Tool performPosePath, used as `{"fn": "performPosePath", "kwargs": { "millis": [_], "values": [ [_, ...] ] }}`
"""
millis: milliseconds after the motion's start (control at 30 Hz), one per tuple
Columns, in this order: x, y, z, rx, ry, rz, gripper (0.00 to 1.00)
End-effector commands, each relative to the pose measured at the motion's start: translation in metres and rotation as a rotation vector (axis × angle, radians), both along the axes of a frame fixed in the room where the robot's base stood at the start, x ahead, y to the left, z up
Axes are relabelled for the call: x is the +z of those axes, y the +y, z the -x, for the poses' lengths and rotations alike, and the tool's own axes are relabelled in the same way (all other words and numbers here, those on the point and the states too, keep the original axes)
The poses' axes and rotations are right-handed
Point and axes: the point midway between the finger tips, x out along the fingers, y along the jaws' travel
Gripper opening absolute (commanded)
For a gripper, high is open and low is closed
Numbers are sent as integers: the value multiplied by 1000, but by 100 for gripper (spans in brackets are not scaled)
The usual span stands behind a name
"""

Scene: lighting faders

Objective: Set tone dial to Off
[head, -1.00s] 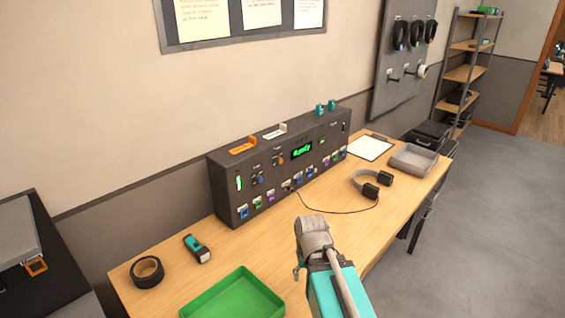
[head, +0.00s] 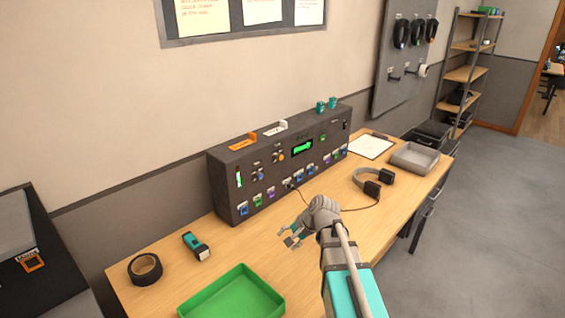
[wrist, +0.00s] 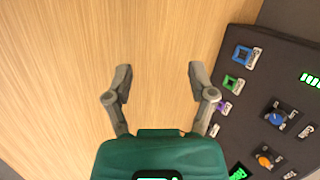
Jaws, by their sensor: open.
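A green tray (head: 205,312), black tape roll (head: 145,283) and teal torch-like item (head: 196,246) lie at the front left. Headphones (head: 372,184), wired toward the panel, a grey tray (head: 430,164) and a clipboard (head: 371,147) lie at the right. Several coloured buttons line the panel's lower edge.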

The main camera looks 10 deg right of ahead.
Motion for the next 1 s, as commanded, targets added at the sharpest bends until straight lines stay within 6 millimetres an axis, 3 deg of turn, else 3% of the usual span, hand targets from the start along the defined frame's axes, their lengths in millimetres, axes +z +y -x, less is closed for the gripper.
{"fn": "performPosePath", "kwargs": {
  "millis": [33,333,600,800,1000],
  "values": [
    [1,-2,-20,-74,2,-74,72],
    [38,-19,-104,-498,78,-579,72],
    [77,-66,-173,-816,226,-1076,72],
    [99,-103,-204,-953,347,-1367,72],
    [109,-118,-213,-998,402,-1486,72]
  ]
}}
